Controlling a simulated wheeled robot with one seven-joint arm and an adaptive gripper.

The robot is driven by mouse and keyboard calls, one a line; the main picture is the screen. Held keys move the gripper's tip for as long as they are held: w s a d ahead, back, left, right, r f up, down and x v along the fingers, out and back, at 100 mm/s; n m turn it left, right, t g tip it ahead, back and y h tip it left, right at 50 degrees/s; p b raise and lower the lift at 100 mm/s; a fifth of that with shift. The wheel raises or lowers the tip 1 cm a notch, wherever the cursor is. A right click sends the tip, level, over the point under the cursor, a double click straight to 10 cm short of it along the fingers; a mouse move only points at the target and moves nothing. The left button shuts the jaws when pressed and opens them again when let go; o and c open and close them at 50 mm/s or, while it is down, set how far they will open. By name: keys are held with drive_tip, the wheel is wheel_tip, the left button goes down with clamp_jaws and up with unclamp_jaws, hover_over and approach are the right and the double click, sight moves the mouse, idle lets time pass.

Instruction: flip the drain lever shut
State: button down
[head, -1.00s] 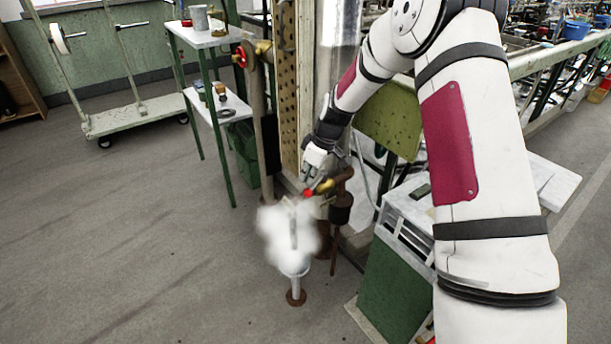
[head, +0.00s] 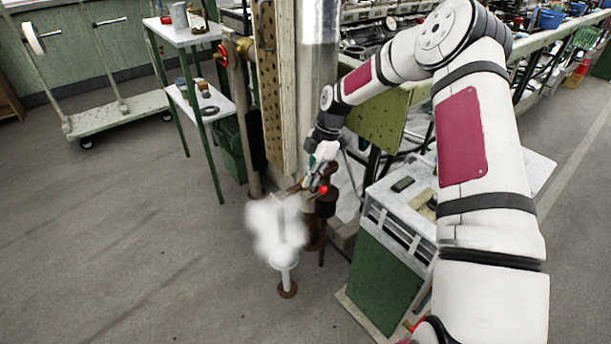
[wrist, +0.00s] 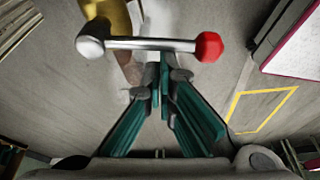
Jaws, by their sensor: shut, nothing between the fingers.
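The drain lever (wrist: 150,44) is a metal bar with a silver pivot at its left and a red knob at its right in the wrist view. It lies crosswise to the brass valve body (wrist: 112,14). Its red knob shows small in the head view (head: 322,189). My gripper (wrist: 163,72) is shut and empty, its teal fingertips just below the middle of the bar. Whether they touch it is unclear. In the head view my gripper (head: 313,178) is beside the knob and partly hides the valve.
White steam (head: 275,230) hangs over the small drain funnel (head: 284,261) on the floor. A pipe column (head: 317,85) and perforated post (head: 272,85) stand behind the valve. A green-sided cabinet (head: 385,283) stands to the right.

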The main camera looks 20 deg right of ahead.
drive_tip(key=shift+s+d+n, duration=0.1)
drive_tip(key=shift+d+n, duration=0.3)
drive_tip(key=shift+d, duration=0.3)
idle(0.4)
wheel_tip(320, 180, up, 9)
drive_tip(key=p, duration=0.2)
drive_tip(key=shift+s+a+f, duration=0.15)
drive_tip(key=shift+a, duration=0.3)
idle(0.3)
